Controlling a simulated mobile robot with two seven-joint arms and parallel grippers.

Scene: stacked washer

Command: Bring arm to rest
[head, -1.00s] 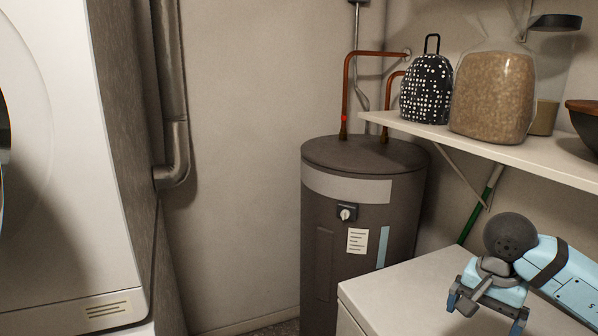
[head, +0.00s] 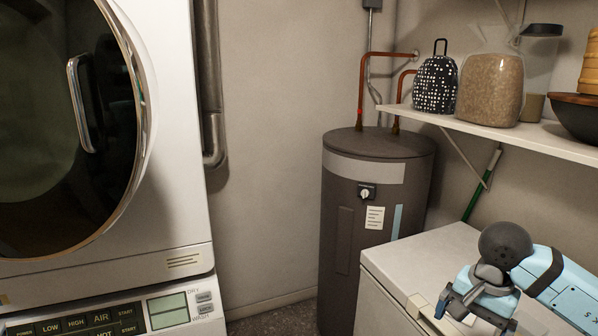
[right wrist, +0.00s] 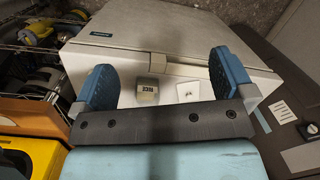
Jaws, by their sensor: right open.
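My right gripper (head: 468,322) comes in from the lower right of the head view, in front of the white chest-like appliance (head: 405,262) and over its top edge. The right wrist view shows the gripper (right wrist: 162,80) with its two blue fingers spread wide and nothing between them. Past the fingers, the appliance's pale surface (right wrist: 150,45) shows with a small dark latch or label (right wrist: 147,92) on its front. My left gripper is not in either view.
A stacked washer and dryer (head: 178,130) stands at the left, its round door (head: 60,140) shut. A dark water heater (head: 345,220) stands in the corner. A shelf (head: 520,140) at the right holds a patterned bag (head: 435,85), a filled jar (head: 490,90) and a bowl (head: 575,115).

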